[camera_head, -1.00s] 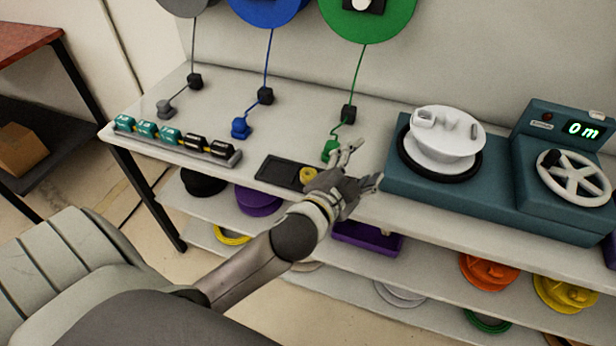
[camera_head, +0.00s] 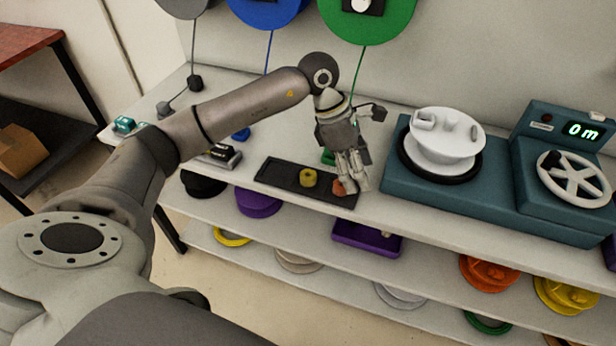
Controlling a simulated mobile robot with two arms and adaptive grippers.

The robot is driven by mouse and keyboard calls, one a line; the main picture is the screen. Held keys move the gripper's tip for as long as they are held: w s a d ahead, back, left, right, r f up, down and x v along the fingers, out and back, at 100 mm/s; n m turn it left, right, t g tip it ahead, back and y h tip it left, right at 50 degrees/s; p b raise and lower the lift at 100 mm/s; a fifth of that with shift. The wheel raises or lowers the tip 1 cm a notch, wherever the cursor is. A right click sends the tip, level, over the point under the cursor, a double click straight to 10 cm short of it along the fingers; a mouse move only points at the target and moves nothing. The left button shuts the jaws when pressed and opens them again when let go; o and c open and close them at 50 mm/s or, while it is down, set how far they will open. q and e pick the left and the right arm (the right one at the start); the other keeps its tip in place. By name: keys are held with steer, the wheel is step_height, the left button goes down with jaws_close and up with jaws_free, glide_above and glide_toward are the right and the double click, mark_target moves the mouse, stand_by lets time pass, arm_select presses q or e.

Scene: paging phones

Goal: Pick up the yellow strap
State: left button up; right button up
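A small yellow roll (camera_head: 308,178), which looks like the yellow strap, stands in the black tray (camera_head: 275,172) on the table. My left gripper (camera_head: 354,189) points down over the tray's right end, to the right of the yellow roll and apart from it. Its fingers look close together, and I cannot tell whether they are open or shut. A small orange-red piece (camera_head: 340,187) shows right beside its fingertips, partly covered by them; whether they touch it is unclear. My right gripper is not in view.
A teal machine with a white reel (camera_head: 445,135) and a handwheel (camera_head: 575,180) stands to the right. Blue (camera_head: 268,8) and green (camera_head: 368,20) spools hang on the wall. Shelves below hold several spools.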

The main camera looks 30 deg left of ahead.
arm_select(q)
steer(key=a+r+y, duration=0.2)
steer(key=a+y, duration=0.3)
steer(key=a, duration=0.8)
glide_above(306, 174)
steer(key=shift+n+g, duration=0.4)
steer(key=f, duration=0.4)
steer(key=shift+s+f+p, duration=0.2)
steer(key=shift+f+p, duration=0.1)
steer(key=shift+f, duration=0.1)
step_height(306, 174, down, 5)
steer(key=shift+w+r+p, duration=0.1)
steer(key=shift+p, duration=0.65)
steer(key=shift+f, duration=0.5)
steer(key=c, duration=0.8)
